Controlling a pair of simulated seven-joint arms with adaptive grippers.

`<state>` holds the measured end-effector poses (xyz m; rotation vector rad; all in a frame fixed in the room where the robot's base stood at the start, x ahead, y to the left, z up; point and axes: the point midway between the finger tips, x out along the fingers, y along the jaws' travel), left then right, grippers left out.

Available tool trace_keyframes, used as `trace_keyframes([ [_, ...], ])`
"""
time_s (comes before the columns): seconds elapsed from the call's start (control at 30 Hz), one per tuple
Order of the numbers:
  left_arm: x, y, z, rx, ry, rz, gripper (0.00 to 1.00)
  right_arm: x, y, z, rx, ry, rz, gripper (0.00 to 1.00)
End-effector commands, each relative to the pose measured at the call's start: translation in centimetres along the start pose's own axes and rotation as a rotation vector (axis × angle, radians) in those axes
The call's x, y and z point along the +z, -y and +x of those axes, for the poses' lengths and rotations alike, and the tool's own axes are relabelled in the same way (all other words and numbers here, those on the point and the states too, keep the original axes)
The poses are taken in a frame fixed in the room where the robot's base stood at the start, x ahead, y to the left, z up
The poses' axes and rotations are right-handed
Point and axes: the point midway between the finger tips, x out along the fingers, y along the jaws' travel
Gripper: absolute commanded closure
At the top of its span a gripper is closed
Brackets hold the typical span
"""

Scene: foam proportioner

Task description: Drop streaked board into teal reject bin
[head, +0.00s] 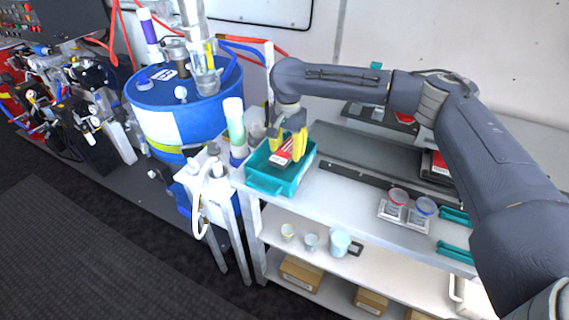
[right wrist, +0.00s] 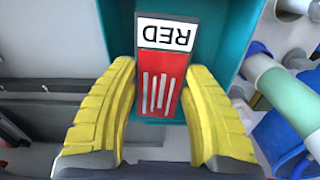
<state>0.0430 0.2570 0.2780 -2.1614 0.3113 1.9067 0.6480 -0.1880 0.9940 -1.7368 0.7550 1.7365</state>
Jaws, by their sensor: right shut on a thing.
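The streaked board (head: 284,154) is red with white streaks and a white label. In the right wrist view the board (right wrist: 160,72) shows the label upside down, reading RED. My right gripper (head: 287,149), with yellow fingers, is shut on the board and holds it over the teal reject bin (head: 266,185). The bin stands on the left end of the white bench, and its teal wall (right wrist: 228,30) shows behind the board in the right wrist view. How far the board is above the bin floor is hard to tell. My left gripper is not in view.
A blue drum (head: 180,105) and a bottle with a green band (head: 236,128) stand close left of the bin. A small tray (head: 404,222) with red- and blue-rimmed cups sits at right. Another red item (head: 440,162) lies farther right.

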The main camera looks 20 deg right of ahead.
Motion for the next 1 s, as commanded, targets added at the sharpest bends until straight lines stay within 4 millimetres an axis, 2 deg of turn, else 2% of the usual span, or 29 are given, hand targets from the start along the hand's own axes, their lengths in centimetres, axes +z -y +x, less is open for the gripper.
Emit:
trace_keyframes([
  [0.37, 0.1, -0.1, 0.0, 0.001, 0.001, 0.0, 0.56, 0.0, 0.0, 0.3, -0.001, -0.001, 0.0, 0.81],
  [0.4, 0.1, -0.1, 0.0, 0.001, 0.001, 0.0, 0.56, 0.0, 0.0, 0.2, 0.0, -0.001, 0.0, 0.49],
  [0.6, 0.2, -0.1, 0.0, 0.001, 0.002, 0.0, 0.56, 0.0, 0.0, 0.2, 0.0, -0.001, 0.0, 0.27],
  [0.87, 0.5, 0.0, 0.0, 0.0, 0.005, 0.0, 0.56, 0.0, 0.0, 0.2, 0.0, -0.001, 0.0, 0.27],
  [1.0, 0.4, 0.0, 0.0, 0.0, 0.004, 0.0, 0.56, 0.0, 0.0, -0.8, -0.001, -0.002, -0.001, 0.27],
])
